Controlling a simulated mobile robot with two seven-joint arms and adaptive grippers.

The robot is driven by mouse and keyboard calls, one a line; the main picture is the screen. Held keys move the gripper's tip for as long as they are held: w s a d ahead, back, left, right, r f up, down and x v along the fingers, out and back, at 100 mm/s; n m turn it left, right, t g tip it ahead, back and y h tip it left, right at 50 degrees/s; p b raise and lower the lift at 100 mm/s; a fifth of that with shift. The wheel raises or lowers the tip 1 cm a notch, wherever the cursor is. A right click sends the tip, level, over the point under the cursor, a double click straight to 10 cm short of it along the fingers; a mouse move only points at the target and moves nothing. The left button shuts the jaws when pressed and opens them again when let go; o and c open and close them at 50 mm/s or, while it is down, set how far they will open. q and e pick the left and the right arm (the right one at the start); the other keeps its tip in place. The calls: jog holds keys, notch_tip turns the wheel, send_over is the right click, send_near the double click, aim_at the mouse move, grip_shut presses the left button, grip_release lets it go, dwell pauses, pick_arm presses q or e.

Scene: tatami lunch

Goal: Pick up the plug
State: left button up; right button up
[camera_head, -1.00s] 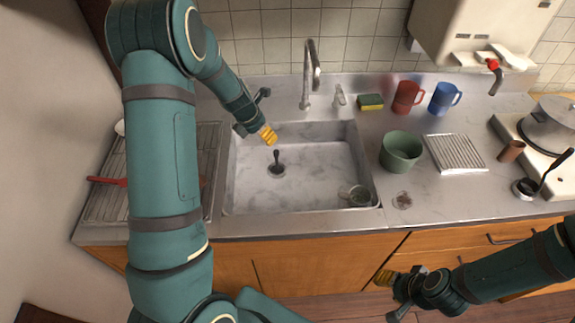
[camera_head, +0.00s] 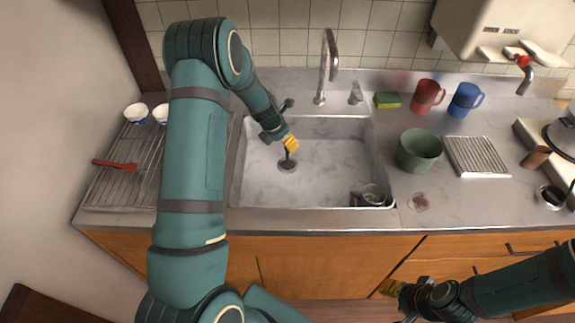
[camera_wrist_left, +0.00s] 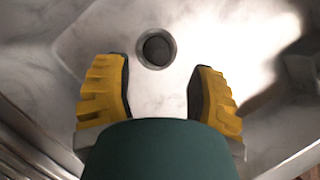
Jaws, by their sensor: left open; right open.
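The plug (camera_head: 287,164) is dark with an upright stem and sits at the drain in the floor of the grey sink (camera_head: 330,185). My left gripper (camera_head: 290,143) is open just above the plug and overlaps the top of its stem in the head view. In the left wrist view, the plug (camera_wrist_left: 157,49) shows as a dark round shape inside a metal ring. It lies beyond the two spread yellow fingers of my left gripper (camera_wrist_left: 158,95), with nothing between them. My right gripper (camera_head: 393,288) is open and empty, low in front of the cabinets.
A faucet (camera_head: 329,65) rises behind the sink. A green pot (camera_head: 420,150), sponge (camera_head: 388,100), red mug (camera_head: 427,97) and blue mug (camera_head: 465,100) stand to the right. A drying rack (camera_head: 125,185) is at left.

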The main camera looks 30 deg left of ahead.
aim_at(288, 158)
pick_arm(q)
jog(key=b+x, duration=0.1)
jog(key=x, duration=0.4)
grip_shut()
